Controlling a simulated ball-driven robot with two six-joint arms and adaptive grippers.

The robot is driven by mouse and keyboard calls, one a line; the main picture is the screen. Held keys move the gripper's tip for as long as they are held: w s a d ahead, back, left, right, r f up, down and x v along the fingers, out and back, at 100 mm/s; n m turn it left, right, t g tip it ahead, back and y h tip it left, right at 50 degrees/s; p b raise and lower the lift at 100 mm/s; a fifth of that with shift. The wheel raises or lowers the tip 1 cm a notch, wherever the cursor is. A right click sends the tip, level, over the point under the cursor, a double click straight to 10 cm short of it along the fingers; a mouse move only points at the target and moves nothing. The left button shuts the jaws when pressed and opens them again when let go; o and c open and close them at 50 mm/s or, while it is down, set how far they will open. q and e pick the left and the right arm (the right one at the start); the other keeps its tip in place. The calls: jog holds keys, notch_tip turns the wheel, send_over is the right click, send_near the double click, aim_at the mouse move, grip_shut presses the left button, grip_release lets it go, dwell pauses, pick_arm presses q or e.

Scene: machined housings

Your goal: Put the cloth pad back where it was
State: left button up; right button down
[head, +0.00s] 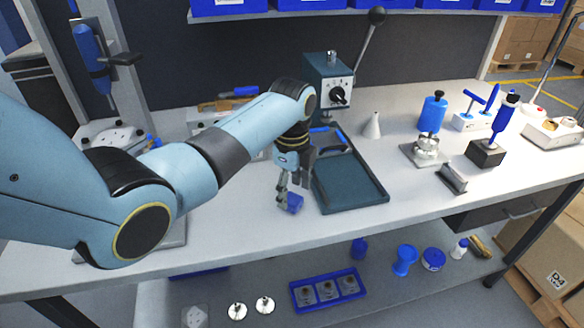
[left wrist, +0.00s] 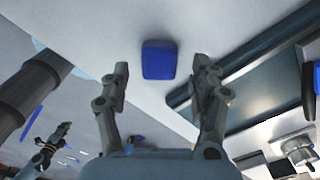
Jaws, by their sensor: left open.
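A small blue pad (head: 295,202), which I take for the cloth pad, sits on the pale bench top just left of the teal tray (head: 367,200). My left gripper (head: 287,192) is low over the bench, right at the pad. In the left wrist view the pad (left wrist: 159,59) lies ahead of and between the open fingertips of my left gripper (left wrist: 162,75), with clear gaps on both sides. Nothing shows as held. A gripper-like shape at the lower left of the left wrist view seems to be my right gripper (left wrist: 50,142); it is too small to read.
A grey-green press (head: 328,80) with a lever stands behind the tray. A blue tray of housings (head: 328,290) is on the lower shelf. Bench front-left of the pad is clear.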

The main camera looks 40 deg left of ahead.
aim_at(292, 198)
pick_arm(q)
notch_tip(292, 198, up, 10)
dwell(0.3)
dwell(0.3)
